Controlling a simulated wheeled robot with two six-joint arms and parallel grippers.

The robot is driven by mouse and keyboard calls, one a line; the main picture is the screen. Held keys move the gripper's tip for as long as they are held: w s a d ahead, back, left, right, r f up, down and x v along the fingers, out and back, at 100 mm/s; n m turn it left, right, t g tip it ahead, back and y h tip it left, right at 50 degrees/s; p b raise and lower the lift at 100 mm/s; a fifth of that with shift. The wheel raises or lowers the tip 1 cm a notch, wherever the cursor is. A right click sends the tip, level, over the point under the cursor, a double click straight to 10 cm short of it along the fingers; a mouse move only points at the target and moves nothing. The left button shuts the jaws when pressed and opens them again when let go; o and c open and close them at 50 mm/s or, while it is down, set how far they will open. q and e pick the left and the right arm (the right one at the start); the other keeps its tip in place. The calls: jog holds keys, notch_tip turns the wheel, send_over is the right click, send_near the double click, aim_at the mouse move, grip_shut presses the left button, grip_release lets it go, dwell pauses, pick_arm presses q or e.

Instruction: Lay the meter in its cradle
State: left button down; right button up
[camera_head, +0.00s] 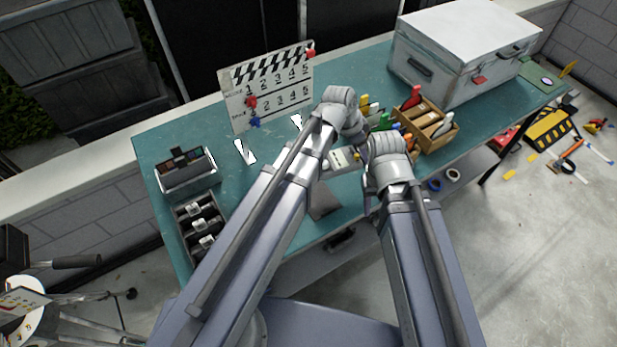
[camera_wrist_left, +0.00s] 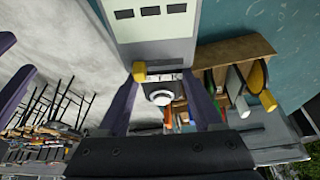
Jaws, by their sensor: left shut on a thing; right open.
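The meter (camera_wrist_left: 155,30) is a pale grey body with dark slots on its face and a white round dome at its near end. In the left wrist view my left gripper (camera_wrist_left: 163,98) is shut on it by that dome end. In the head view the meter (camera_head: 341,160) shows partly between my two arms, over the teal table. My right gripper (camera_head: 367,165) is open beside it, its fingers mostly hidden by its wrist. I cannot clearly make out the cradle; a dark grey flat piece (camera_head: 323,201) lies on the table just below the meter.
The teal table (camera_head: 270,190) has a clapperboard (camera_head: 268,88) at the back, a white case (camera_head: 462,55) at back right, and a wooden box (camera_head: 440,138) of coloured-handled items near my wrists. A grey box (camera_head: 187,172) and slotted tray (camera_head: 187,212) stand at left.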

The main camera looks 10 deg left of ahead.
pick_arm(q)
jog(key=shift+a+f+b, duration=0.35)
jog(key=shift+f+b, duration=0.2)
jog(key=shift+f, duration=0.35)
jog(key=shift+s+a+m, duration=0.15)
jog(key=shift+a+m, duration=0.1)
jog(key=shift+m, duration=0.05)
jog(key=s+a+m+g, duration=0.1)
jog(key=s+a+m, duration=0.1)
jog(key=a+m, duration=0.1)
jog(key=s+a+m+g, duration=0.2)
jog(key=s+a+m, duration=0.1)
jog(key=m, duration=0.3)
jog(key=s+a+f+m+g+b, duration=0.1)
jog(key=s+a+m+g, duration=0.1)
jog(key=m, duration=0.3)
jog(key=shift+s+a, duration=0.35)
jog(key=shift+a, duration=0.15)
jog(key=shift+s+a+m+g, duration=0.25)
jog(key=shift+m+g, duration=0.05)
jog(key=shift+m, duration=0.3)
jog(key=shift+f, duration=0.1)
pick_arm(e)
jog(key=f, duration=0.3)
jog(key=shift+s+a, duration=0.1)
jog(key=shift+a, duration=0.3)
pick_arm(q)
jog(key=shift+f, duration=0.1)
pick_arm(e)
jog(key=shift+f, duration=0.1)
